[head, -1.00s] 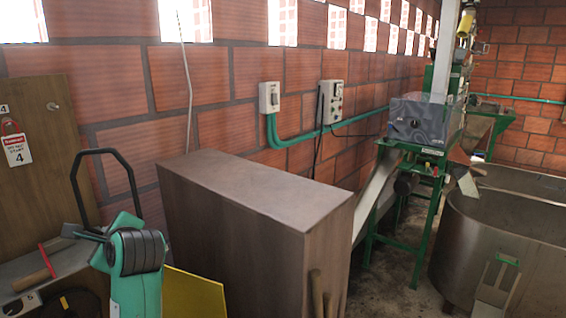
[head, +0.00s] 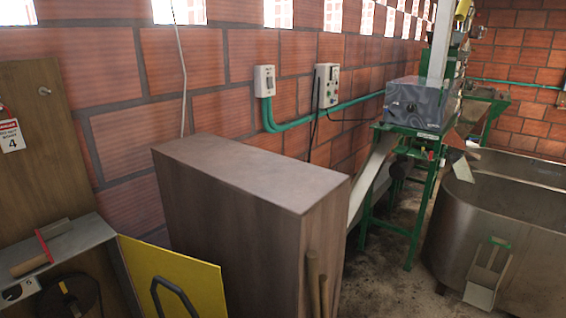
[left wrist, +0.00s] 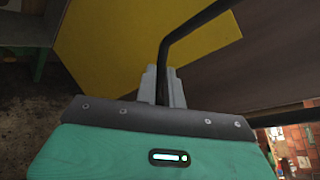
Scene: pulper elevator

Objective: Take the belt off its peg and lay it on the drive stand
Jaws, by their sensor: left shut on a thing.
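The belt is a black loop with angled corners. In the head view its upper part (head: 172,292) shows at the bottom edge, in front of the yellow panel; the rest is cut off. In the left wrist view the belt (left wrist: 205,22) runs up from between the grey fingers of my left gripper (left wrist: 163,88), which is shut on it. A bare peg (head: 44,91) sticks out of the wooden board (head: 50,150) at the left. I cannot tell for sure which thing is the drive stand. My right gripper is out of view.
A grey ledge (head: 85,240) carries a red-and-wood tool (head: 36,257). A dark round part (head: 75,300) sits below it. A yellow panel (head: 185,275) leans beside a tall brown cabinet (head: 235,210). A green-framed machine (head: 415,110) and a metal tank (head: 500,220) stand at the right.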

